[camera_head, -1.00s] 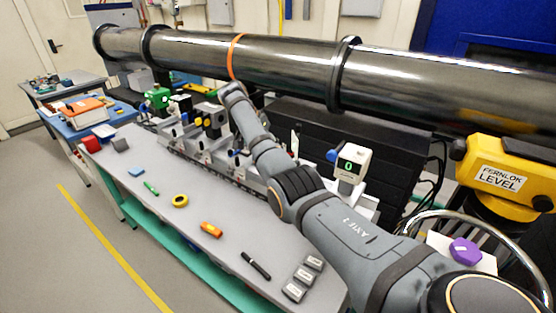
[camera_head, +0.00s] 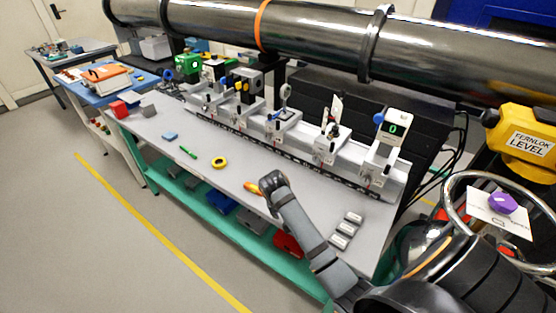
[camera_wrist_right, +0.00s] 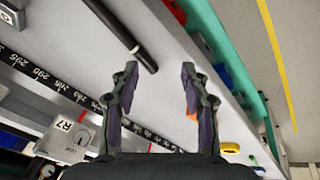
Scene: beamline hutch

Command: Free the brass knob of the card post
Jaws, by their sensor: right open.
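A post with a white upright card (camera_head: 335,108) stands on a carriage (camera_head: 325,150) on the bench rail, just left of the display unit. I cannot make out its brass knob in the head view. My right gripper (camera_head: 270,180) is over the front of the bench, in front of the rail and beside an orange item (camera_head: 251,187). In the wrist view the right gripper (camera_wrist_right: 160,85) is open, with nothing between its fingers. That view also shows a carriage lock labelled R7 (camera_wrist_right: 76,138); I cannot tell which post it belongs to. My left gripper is not in view.
A black marker (camera_wrist_right: 130,38) lies near the fingers. A yellow ring (camera_head: 220,162), green pen (camera_head: 188,152) and grey blocks (camera_head: 346,230) lie on the bench. Other posts line the rail (camera_head: 300,163). A large dark pipe (camera_head: 300,30) runs behind, above the bench.

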